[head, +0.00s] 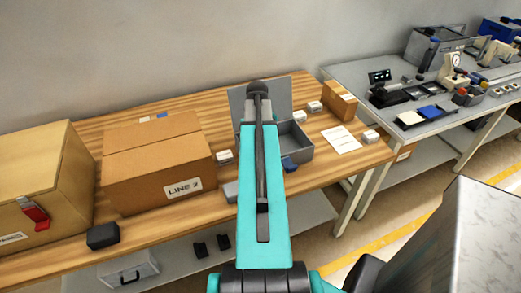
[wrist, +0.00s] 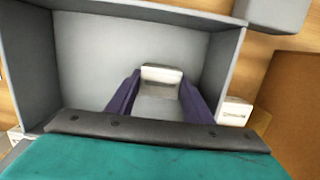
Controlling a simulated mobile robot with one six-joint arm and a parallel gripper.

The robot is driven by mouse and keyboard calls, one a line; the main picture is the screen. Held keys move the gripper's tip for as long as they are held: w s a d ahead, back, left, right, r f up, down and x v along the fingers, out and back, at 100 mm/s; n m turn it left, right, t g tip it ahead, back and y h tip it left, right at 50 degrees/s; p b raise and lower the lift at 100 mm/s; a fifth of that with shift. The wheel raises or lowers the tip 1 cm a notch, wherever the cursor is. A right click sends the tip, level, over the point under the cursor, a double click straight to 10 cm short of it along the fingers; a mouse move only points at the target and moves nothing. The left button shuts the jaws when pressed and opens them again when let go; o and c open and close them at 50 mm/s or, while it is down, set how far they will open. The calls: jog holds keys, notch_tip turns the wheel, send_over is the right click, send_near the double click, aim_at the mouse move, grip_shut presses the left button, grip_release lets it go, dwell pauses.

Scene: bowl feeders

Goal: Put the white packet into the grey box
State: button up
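The grey box (head: 306,153) stands open on the wooden table in the head view, its lid (head: 291,94) raised at the back. In the wrist view its wall (wrist: 231,66) surrounds a bare grey floor. My gripper (wrist: 160,80) has two dark purple fingers over or inside the box opening. A white packet (wrist: 161,72) sits between the fingertips, and both fingers appear to touch it. Its height above the box floor is hard to tell. In the head view my teal arm hides the gripper, the held packet and part of the box.
Another white packet (wrist: 234,111) lies beside the box, also seen in the head view (head: 224,157). A cardboard box marked LINE 2 (head: 155,170) stands to the left. Small white packets (head: 370,136) and a paper sheet (head: 341,140) lie to the right.

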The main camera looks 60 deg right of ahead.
jog(key=o, duration=0.4)
jog(key=shift+r, duration=0.15)
jog(key=shift+w+d+r+p, duration=0.2)
jog(key=shift+r+p, duration=1.25)
jog(key=shift+r, duration=0.55)
jog(key=shift+w+d+r+p, duration=0.1)
jog(key=shift+w+r+p, duration=0.1)
jog(key=shift+r+p, duration=1.55)
jog(key=shift+w+d+r+p, duration=0.2)
jog(key=shift+r+p, duration=0.95)
jog(key=shift+r, duration=1.1)
